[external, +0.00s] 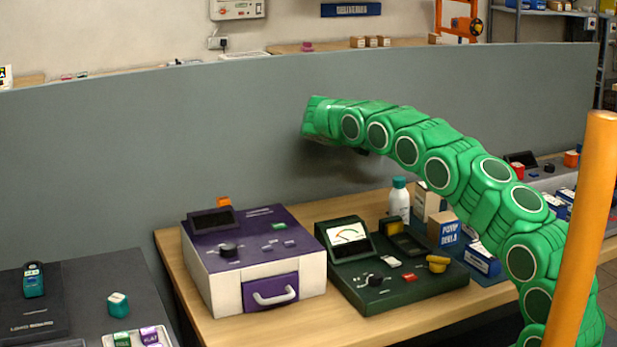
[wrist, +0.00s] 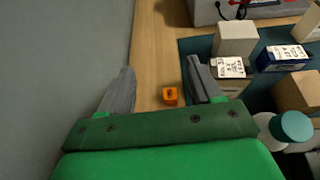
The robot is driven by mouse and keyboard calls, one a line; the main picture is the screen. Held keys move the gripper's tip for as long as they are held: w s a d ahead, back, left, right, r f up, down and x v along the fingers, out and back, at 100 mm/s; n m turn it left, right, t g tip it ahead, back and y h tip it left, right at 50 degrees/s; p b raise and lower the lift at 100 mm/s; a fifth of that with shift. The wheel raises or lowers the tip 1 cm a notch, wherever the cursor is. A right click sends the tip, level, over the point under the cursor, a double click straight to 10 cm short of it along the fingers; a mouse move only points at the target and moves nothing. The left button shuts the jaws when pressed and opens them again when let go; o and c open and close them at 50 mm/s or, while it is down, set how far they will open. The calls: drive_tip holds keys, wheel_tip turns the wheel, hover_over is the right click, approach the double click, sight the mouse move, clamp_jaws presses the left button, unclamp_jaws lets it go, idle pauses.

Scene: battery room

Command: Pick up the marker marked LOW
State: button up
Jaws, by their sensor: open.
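I cannot read LOW on any marker in either view. A small orange block (wrist: 170,96) with an unreadable dark mark lies on the wooden table in the wrist view. It shows between the two fingers of my gripper (wrist: 160,80), which is open and empty. In the external view a green marker (external: 122,340) and a purple marker (external: 150,335) lie in a pale tray at bottom left. A teal marker-like block (external: 118,304) lies behind that tray. My gripper's fingers are hidden in the external view.
The grey partition (wrist: 60,70) stands close on the left in the wrist view. Boxes (wrist: 236,38) on a dark mat and a teal-capped bottle (wrist: 290,127) stand on the right. A purple case (external: 250,250) and a green meter (external: 390,280) occupy the table front.

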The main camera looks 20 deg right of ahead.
wheel_tip(320, 180, down, 13)
drive_tip(key=shift+r, duration=0.1)
drive_tip(key=shift+x, duration=3.85)
drive_tip(key=c, duration=1)
